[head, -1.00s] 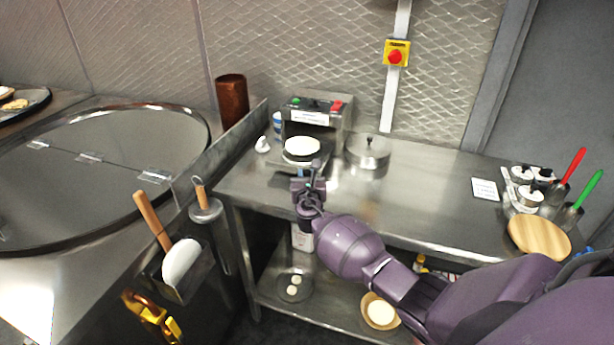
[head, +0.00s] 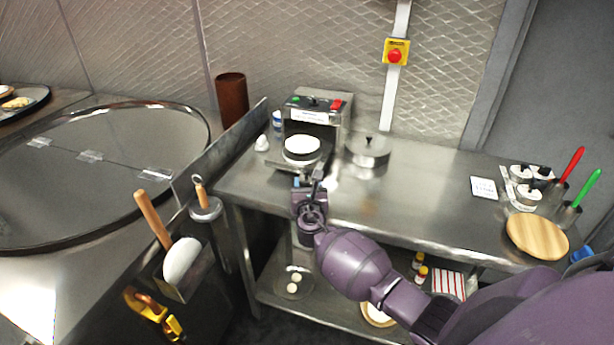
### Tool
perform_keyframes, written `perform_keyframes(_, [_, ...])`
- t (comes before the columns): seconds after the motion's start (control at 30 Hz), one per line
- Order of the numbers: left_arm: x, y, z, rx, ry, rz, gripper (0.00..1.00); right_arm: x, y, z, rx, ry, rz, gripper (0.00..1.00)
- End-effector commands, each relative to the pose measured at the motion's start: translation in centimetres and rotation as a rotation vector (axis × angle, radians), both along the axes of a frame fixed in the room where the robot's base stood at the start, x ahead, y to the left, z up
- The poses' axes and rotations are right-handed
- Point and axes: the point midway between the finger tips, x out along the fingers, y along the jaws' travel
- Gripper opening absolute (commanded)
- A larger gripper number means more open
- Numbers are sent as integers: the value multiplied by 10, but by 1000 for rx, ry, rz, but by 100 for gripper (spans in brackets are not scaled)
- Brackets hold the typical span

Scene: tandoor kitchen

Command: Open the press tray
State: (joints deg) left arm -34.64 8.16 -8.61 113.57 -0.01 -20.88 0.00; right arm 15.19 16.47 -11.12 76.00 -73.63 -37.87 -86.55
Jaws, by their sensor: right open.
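The press (head: 318,104) stands at the back left of the steel counter, with a green and a red button on top. Its press tray (head: 303,160) sticks out at the front, and a round white dough disc (head: 302,143) lies on it. My right gripper (head: 308,181) is open and empty at the counter's front edge, just in front of the tray. A small gap seems to show between its fingers and the tray. The tray's handle cannot be made out. My left gripper is not in view.
A lidded steel pot (head: 368,153) stands right of the press, and a small white object (head: 262,143) stands to its left. A steel divider (head: 225,150) borders the counter on the left. The counter's middle right is clear up to a white card (head: 483,188).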

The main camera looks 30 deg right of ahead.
Motion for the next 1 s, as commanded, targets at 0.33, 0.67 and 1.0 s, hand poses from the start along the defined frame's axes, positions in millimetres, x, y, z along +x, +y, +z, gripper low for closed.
perform_keyframes(0.33, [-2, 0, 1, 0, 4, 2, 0, -46, 24, 0, 2, 0, 1, 51])
perform_keyframes(0.67, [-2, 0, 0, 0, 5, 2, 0, -54, 28, 0, 0, 0, 0, 51])
perform_keyframes(1.0, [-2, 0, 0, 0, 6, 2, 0, -54, 27, 0, 0, 0, 0, 51])
